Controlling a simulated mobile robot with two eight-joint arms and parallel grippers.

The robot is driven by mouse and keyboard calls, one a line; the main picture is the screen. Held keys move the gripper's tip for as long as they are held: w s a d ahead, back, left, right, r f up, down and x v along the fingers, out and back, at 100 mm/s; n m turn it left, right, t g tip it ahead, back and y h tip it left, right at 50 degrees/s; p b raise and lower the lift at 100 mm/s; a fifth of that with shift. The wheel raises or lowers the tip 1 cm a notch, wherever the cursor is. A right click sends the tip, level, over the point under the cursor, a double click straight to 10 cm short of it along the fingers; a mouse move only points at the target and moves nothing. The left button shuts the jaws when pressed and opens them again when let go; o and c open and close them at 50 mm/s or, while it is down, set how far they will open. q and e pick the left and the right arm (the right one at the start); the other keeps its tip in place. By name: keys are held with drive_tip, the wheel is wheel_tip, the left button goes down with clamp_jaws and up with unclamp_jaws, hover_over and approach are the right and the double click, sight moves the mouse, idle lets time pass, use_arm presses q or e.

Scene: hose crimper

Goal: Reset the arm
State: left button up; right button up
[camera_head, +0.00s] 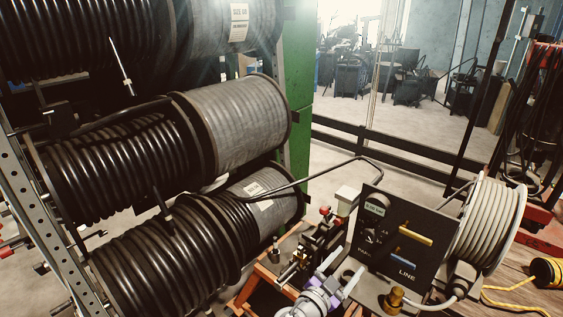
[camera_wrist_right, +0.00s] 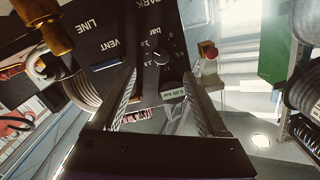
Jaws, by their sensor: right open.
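My right gripper (camera_head: 342,272) is at the bottom centre of the head view, in front of the black control panel (camera_head: 390,282) of the bench unit. Its two pale fingers are apart with nothing seen between them. In the right wrist view the gripper (camera_wrist_right: 161,82) is also open, its two ridged fingers spread. Behind the gap there is the same panel (camera_wrist_right: 120,35), with a dial and a small pressure display (camera_wrist_right: 172,93) reading about 0.00 bar. I cannot tell the exact distance from fingertips to panel. My left gripper is not in view.
A rack with large black hose reels (camera_head: 115,170) fills the left. A crimping device (camera_head: 322,240) with red knobs stands just behind my right gripper. A pale hose reel (camera_head: 490,222) and brass fitting (camera_head: 393,298) are to the right. Open floor (camera_head: 340,150) lies behind.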

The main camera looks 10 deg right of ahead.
drive_tip(key=s+d+f+n+g+y, duration=0.3)
drive_tip(key=s+f+n+g+y, duration=0.3)
drive_tip(key=s, duration=0.4)
drive_tip(key=s+a+f+n+y, duration=0.2)
drive_tip(key=s+a+n+y, duration=0.5)
drive_tip(key=s+a+n, duration=0.1)
drive_tip(key=s+a, duration=0.1)
drive_tip(key=s, duration=0.1)
drive_tip(key=shift+s+a+f+y, duration=0.2)
drive_tip(key=shift+s+a+y, duration=0.1)
drive_tip(key=shift+s, duration=0.1)
